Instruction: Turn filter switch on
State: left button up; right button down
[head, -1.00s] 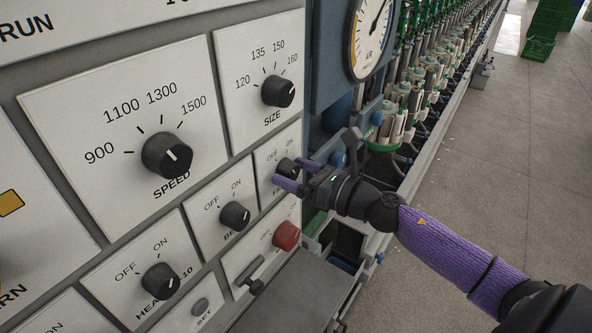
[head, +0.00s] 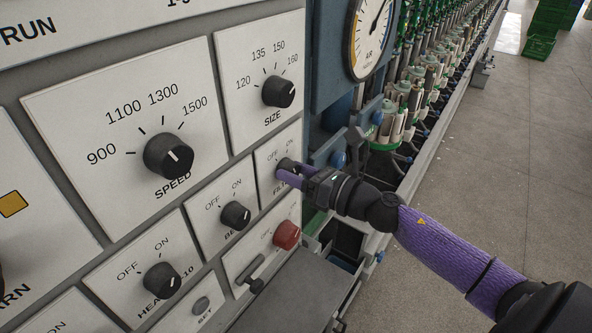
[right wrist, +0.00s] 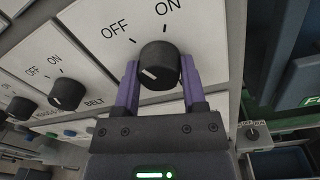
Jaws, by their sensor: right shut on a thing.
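The filter switch is a black rotary knob (head: 285,165) on a white plate, with OFF and ON marks, in the right part of the panel. In the right wrist view the knob (right wrist: 158,68) sits between the two purple fingers of my right gripper (right wrist: 160,84). My right gripper (head: 289,173) is shut on it, one finger on each side. The FILTER label is partly hidden by the fingers. My left gripper is not in view.
The belt knob (head: 235,215) is to the left, the size knob (head: 278,92) above and a red knob (head: 286,235) below. A grey ledge (head: 290,295) juts out under the panel. A gauge (head: 369,35) and spindle rows stand to the right.

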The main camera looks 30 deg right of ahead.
jog(key=m+p, duration=0.1)
jog(key=m, duration=0.4)
jog(key=shift+p, duration=0.4)
jog(key=m+p, duration=0.1)
jog(key=m, duration=0.4)
jog(key=shift+p, duration=0.4)
jog(key=shift+m, duration=0.5)
jog(key=shift+c, duration=0.7)
grip_release()
